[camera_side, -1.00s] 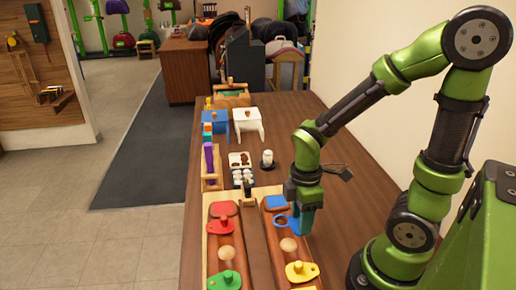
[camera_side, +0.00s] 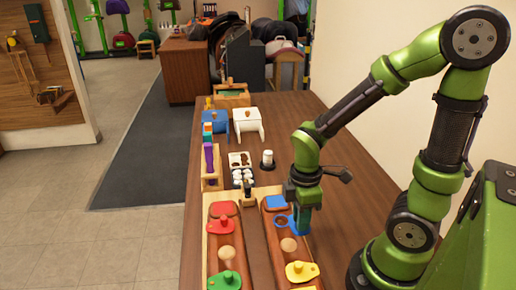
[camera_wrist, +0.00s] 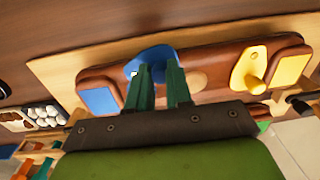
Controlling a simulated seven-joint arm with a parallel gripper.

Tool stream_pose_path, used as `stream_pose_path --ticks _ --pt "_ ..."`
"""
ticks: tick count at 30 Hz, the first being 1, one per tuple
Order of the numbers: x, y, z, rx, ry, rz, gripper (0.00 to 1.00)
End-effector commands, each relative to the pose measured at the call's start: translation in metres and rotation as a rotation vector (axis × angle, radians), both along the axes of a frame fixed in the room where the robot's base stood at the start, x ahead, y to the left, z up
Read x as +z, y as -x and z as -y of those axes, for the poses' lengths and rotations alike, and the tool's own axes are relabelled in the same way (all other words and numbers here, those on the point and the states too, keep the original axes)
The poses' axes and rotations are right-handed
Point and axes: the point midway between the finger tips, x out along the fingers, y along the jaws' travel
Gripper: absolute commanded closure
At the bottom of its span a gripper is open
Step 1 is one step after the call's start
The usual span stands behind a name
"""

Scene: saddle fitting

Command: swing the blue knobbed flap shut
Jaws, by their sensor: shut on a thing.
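The blue knobbed flap (camera_wrist: 152,58) lies on the right-hand brown wooden piece. In the side view its ring-like blue part (camera_side: 281,222) shows just left of my fingers, with brown wood inside the ring. My gripper (camera_side: 302,228) points straight down and is shut on the flap's knob. In the wrist view my two green fingers (camera_wrist: 160,78) stand a little apart, with blue between and beyond them. The fingers hide the knob and part of the flap, so I cannot tell exactly how far the flap is turned.
A blue square (camera_side: 276,202) marks the same wooden piece. A yellow knobbed flap (camera_side: 301,271) sits at its near end, past a pale round disc (camera_side: 289,245). Red (camera_side: 221,225) and green (camera_side: 225,280) flaps are on the left piece. The tabletop right of my gripper is clear.

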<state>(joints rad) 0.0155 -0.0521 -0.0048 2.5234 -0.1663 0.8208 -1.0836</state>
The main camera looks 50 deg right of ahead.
Motion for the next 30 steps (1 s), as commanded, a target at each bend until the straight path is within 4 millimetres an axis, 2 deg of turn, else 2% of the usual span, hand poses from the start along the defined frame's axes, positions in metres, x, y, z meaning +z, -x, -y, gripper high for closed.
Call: stream_pose_path --ticks 8,30 --pt "0.0 -0.004 -0.004 -0.175 -0.001 0.001 1.0" --pt "0.0 -0.024 -0.014 -0.872 -0.002 -0.001 1.0"
